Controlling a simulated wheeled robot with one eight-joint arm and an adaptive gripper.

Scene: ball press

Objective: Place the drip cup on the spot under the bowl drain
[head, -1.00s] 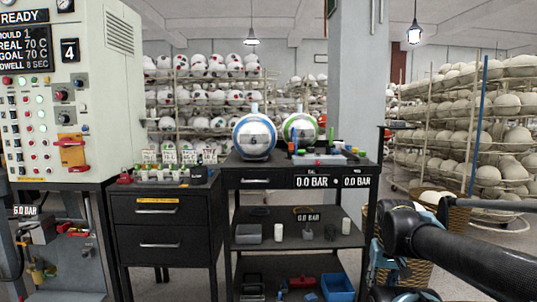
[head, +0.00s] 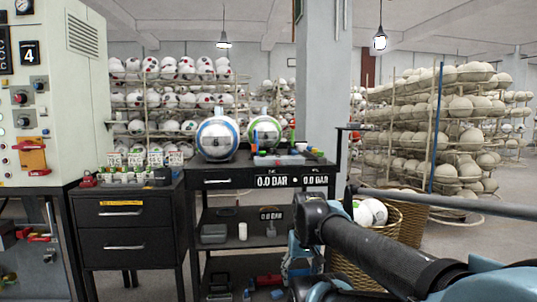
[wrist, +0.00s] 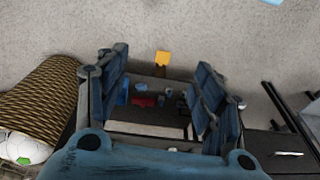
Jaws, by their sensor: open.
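I cannot pick out the drip cup for certain. A small white cylinder (head: 242,230) stands upright on the middle shelf of the black cart in the head view. The bowl drain and the spot under it are not recognisable in either view. My gripper (wrist: 163,78) is open and empty in the wrist view, with its two blue fingers wide apart. It points toward the cart's shelves, where small blue and red things show between the fingers. In the head view my black arm crosses the lower right and hides part of the cart.
A black drawer cabinet (head: 125,240) stands left of the cart (head: 220,183), beside a press machine (head: 70,95). Two balls sit on the cart top. A wicker basket (head: 410,222) with balls stands right of the cart, also at left in the wrist view (wrist: 45,105). Ball racks stand behind.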

